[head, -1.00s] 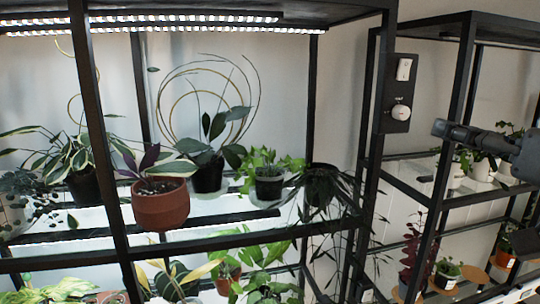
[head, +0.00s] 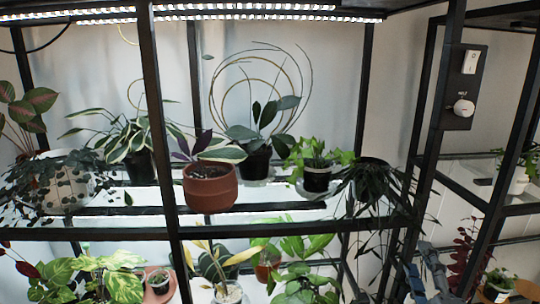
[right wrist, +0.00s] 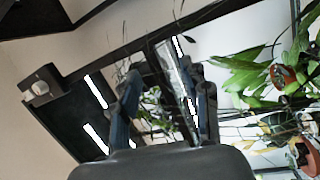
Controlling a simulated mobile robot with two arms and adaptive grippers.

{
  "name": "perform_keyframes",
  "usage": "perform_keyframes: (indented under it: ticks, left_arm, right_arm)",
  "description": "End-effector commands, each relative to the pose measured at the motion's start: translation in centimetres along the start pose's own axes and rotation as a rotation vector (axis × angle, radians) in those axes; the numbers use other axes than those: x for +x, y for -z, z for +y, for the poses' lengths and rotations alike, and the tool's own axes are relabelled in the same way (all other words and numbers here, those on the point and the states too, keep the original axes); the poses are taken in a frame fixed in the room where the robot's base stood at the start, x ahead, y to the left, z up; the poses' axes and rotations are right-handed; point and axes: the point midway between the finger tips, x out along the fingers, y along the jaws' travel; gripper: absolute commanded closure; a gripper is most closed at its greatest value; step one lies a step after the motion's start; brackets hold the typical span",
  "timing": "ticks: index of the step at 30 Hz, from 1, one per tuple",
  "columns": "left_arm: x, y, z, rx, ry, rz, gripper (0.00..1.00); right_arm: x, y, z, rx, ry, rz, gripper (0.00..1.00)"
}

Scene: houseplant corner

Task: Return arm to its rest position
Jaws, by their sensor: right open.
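My right gripper (head: 428,278) shows at the bottom right of the head view, low in front of the shelf rack and partly cut off by the frame edge. In the right wrist view its two fingers (right wrist: 168,90) stand apart with nothing held between them. Shelf posts and leaves show behind the fingers. My left gripper is not in view.
A black shelf rack (head: 162,150) holds several potted plants, among them a terracotta pot (head: 209,190) and a white pot (head: 62,185). A second rack (head: 465,185) stands at the right. Hanging leaves (head: 385,190) are above my right gripper. A dark wall panel (head: 467,88) carries a white knob.

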Motion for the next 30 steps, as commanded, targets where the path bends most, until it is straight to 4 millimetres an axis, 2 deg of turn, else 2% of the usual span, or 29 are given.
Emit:
perform_keyframes:
  ticks: [1,3,5,6,9,12,15,21,25,30]
  left_arm:
    - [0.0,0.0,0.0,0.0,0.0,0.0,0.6]
    - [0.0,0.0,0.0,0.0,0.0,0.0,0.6]
    - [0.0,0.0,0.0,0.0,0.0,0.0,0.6]
    - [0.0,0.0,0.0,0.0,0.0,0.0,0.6]
    - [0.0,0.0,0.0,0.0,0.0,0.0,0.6]
    - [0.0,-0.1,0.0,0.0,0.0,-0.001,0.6]
    - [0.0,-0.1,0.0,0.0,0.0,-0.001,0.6]
    - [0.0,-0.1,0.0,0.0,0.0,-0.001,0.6]
    - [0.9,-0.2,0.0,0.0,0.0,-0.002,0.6]
    - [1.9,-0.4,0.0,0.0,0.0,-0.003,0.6]
  right_arm:
    - [-1.1,-1.1,-3.8,0.117,0.122,-0.063,0.53]
    - [-3.1,-2.3,-8.7,0.269,0.279,-0.159,0.53]
    - [-5.3,-3.0,-12.6,0.391,0.41,-0.247,0.53]
    - [-7.1,-3.2,-15.1,0.466,0.493,-0.308,0.53]
    - [-11.7,-3.4,-20.1,0.625,0.677,-0.455,0.53]
    - [-16.1,-3.1,-23.6,0.744,0.825,-0.586,0.53]
    - [-20.2,-2.5,-26.1,0.837,0.949,-0.707,0.53]
    - [-27.9,-0.7,-29.1,0.98,1.163,-0.935,0.53]
    - [-27.1,-1.4,-34.8,0.96,1.166,-0.938,0.53]
    - [-27.5,-2.3,-42.2,0.944,1.185,-0.953,0.53]
